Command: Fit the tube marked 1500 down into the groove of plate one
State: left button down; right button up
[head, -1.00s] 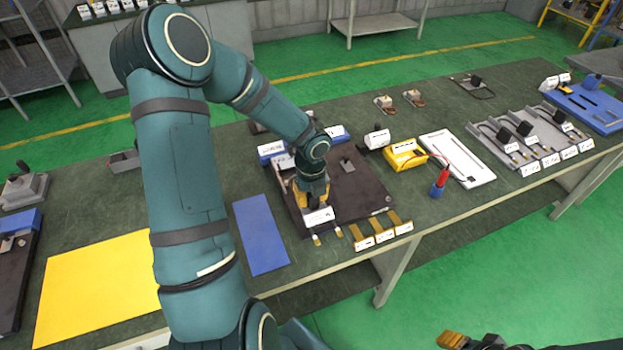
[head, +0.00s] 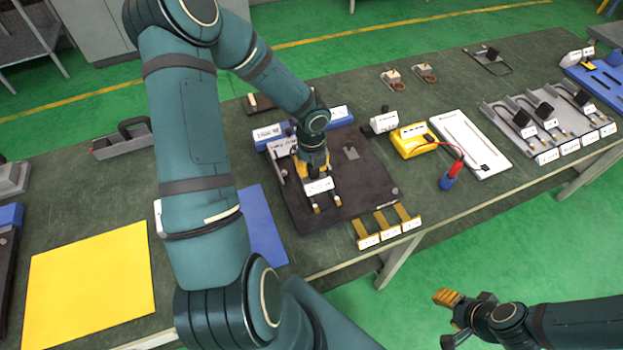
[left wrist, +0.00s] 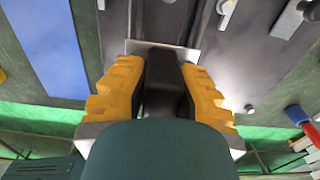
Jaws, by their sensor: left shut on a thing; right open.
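My left gripper (head: 313,168) is shut on the black body of a tube piece (head: 319,185), which has a white label and two metal-tipped ends toward the front. The label is too small to read. The piece is over the dark plate (head: 305,224); I cannot tell whether it touches it. The groove is hidden under the arm and piece, and no plate number is legible. In the left wrist view the black body (left wrist: 164,85) sits between the yellow finger pads. My right gripper (head: 450,318) is open and empty, off the table's front edge.
Blue labelled blocks (head: 269,132) stand at the dark plate's back. Brass strips with labels (head: 386,222) lie at its front right. A yellow meter (head: 410,139), red-and-blue tool (head: 450,174) and white board (head: 470,145) are to the right. A blue mat (head: 265,230) lies left.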

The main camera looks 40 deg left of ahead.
aim_at(311, 179)
pick_arm(q)
jog(key=shift+w+f+b, duration=0.1)
jog(key=shift+f+b, duration=0.3)
jog(key=shift+f, duration=2.3)
jog(key=shift+r, duration=0.1)
jog(key=c, duration=1)
grip_release()
jog(key=shift+o, duration=0.2)
